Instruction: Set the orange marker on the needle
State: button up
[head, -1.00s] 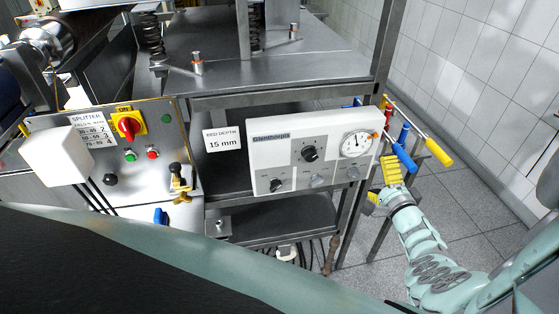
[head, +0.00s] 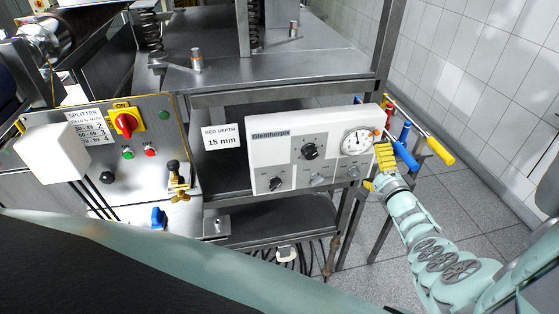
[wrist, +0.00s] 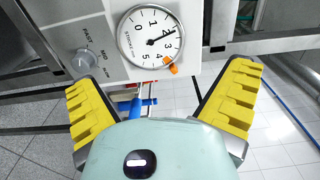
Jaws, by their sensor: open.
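The round dial gauge (wrist: 151,40) is on the right end of the white panel and also shows in the head view (head: 357,142). Its thin dark needle (wrist: 165,35) points to the upper right in the wrist view, near the 2. The orange marker (wrist: 172,66) is a small tab on the dial's rim at lower right, beyond the 3 and 4 and clear of the needle's tip. My gripper (wrist: 163,78) is open, its yellow fingers wide apart below the dial, with nothing between them. In the head view my gripper (head: 385,157) is just right of the dial.
The white Glenthorpix panel (head: 300,155) has black and grey knobs left of the dial. Blue and yellow-handled levers (head: 405,135) stick out right behind my gripper. A metal frame post (head: 385,50) stands behind. Tiled floor is open at right.

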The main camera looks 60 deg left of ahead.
jog(key=p+v, duration=0.3)
jog(key=v, duration=0.7)
jog(key=shift+f, duration=0.15)
